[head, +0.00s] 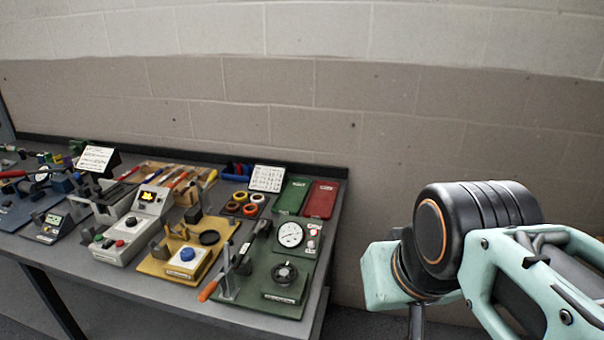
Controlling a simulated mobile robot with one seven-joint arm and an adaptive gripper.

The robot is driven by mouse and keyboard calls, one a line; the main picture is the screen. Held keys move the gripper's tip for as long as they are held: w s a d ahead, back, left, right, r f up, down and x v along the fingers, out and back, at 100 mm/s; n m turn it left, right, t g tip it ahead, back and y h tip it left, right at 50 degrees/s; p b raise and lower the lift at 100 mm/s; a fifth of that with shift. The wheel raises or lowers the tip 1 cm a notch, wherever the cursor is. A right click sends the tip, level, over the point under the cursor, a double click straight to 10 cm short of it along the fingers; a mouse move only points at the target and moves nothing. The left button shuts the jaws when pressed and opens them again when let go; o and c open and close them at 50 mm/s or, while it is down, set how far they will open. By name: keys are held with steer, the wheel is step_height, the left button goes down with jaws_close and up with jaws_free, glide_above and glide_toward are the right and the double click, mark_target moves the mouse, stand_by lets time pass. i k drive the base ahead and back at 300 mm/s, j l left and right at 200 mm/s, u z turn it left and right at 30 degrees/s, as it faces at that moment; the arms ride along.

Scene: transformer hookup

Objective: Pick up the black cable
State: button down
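I cannot clearly make out a black cable among the crowded items on the bench. A small black ring-shaped thing (209,238) lies on the yellow board (160,268); I cannot tell whether it is a coiled cable. Dark parts at the far left of the bench are too small to tell apart. My arm fills the right side of the view, off the bench's right end. My gripper is out of view.
The grey workbench (95,287) stands against a block wall. Little bench surface is free.

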mark_target(251, 241)
steer(key=i+j+z, duration=0.2)
steer(key=j+z, duration=0.15)
steer(key=j, duration=0.15)
steer(key=i+j+z, duration=0.1)
steer(key=j+z, duration=0.25)
steer(key=j, duration=0.2)
steer(key=j+z, duration=0.3)
steer(key=j, duration=0.3)
steer(key=k+u, duration=0.1)
steer(key=k, duration=0.25)
steer(key=i+j+z, duration=0.15)
steer(key=i, duration=0.25)
